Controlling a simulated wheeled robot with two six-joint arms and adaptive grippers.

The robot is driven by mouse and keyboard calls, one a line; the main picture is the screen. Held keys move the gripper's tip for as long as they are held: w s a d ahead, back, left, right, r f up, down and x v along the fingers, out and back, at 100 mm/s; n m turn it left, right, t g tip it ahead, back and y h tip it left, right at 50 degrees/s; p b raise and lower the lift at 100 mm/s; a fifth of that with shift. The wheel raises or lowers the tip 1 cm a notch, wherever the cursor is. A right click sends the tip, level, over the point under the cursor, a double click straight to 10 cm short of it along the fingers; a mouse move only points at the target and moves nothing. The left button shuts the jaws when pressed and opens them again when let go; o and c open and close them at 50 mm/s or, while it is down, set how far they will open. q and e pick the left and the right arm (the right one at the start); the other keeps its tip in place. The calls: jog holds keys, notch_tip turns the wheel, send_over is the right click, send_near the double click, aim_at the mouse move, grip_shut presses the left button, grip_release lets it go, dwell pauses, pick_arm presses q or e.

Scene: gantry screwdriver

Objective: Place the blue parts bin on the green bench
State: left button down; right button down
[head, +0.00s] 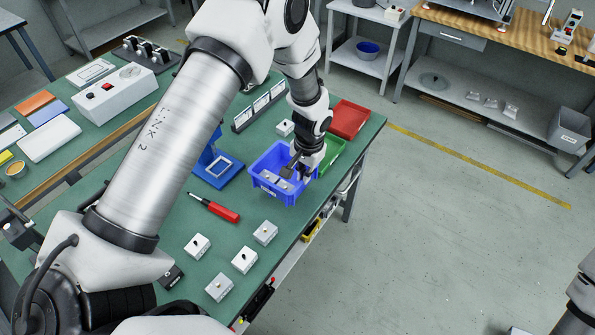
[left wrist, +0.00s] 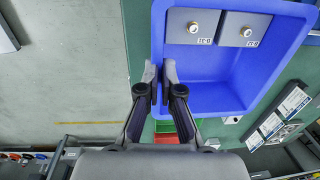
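The blue parts bin (head: 268,189) is at the right side of the green bench (head: 200,266), near its edge in the head view. Two grey boxes lie inside it. My left gripper (head: 298,172) reaches down at the bin's right wall. Whether the bin's base touches the bench is hidden. My right gripper is out of view.
A green bin (head: 333,152) and a red bin (head: 348,120) stand just behind the blue bin. A red screwdriver (head: 221,210), a blue stand (head: 215,178) and several grey boxes (head: 245,260) lie on the bench. The floor to the right is clear.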

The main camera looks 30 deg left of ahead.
pick_arm(q)
notch_tip(320, 180, down, 4)
jog(key=shift+f+p, duration=0.1)
jog(key=shift+p, duration=0.3)
jog(key=shift+f, duration=0.3)
jog(key=c, duration=1.3)
grip_release()
jog(key=shift+r, duration=0.1)
